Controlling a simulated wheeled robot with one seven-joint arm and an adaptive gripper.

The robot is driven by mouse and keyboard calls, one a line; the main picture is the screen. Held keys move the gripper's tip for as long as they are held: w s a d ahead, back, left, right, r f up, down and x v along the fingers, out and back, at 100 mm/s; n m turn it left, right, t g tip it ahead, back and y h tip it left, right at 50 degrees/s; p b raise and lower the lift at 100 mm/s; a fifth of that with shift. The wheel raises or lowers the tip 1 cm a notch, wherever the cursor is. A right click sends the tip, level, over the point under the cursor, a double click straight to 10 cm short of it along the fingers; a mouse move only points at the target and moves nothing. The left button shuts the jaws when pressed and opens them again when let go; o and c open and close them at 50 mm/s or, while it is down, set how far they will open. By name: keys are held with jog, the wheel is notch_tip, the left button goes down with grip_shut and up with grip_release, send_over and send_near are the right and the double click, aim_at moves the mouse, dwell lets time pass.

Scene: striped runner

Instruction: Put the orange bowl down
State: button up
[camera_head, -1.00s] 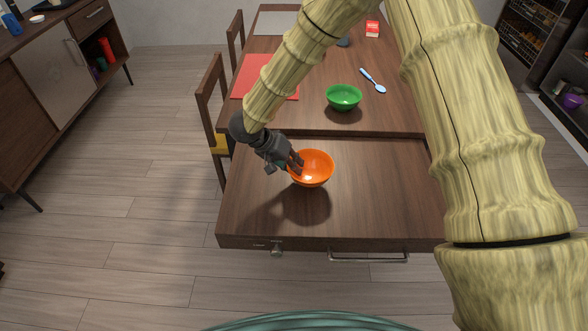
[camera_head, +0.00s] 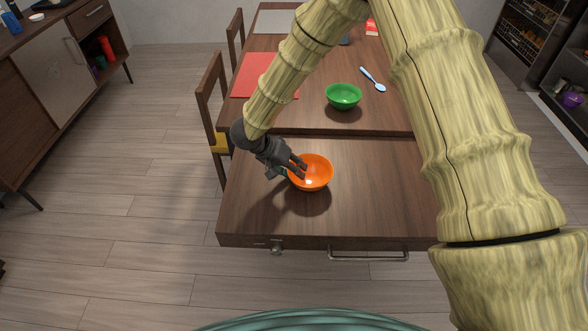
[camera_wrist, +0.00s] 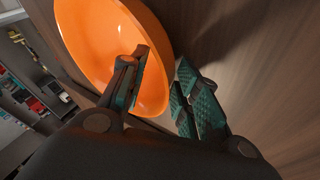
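The orange bowl (camera_head: 316,181) is upright on or just over the near wooden tabletop (camera_head: 255,207), its shadow close under it. In the wrist view the bowl (camera_wrist: 98,38) fills the upper left, with its rim between my fingers. My gripper (camera_head: 297,168) is at the bowl's left side. In the wrist view my gripper (camera_wrist: 164,75) has one finger inside the bowl and one outside. The fingers stand apart, with a visible gap between the inner finger and the wall. The bowl's underside is hidden.
A green bowl (camera_head: 343,96) and a blue spoon (camera_head: 373,80) lie on the table section behind. A red mat (camera_head: 252,82) is at its left. A chair (camera_head: 212,110) stands at the left edge. The near tabletop is clear around the orange bowl.

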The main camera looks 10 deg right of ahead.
jog(key=v, duration=1.2)
jog(key=shift+b, duration=0.4)
jog(key=shift+r, duration=0.15)
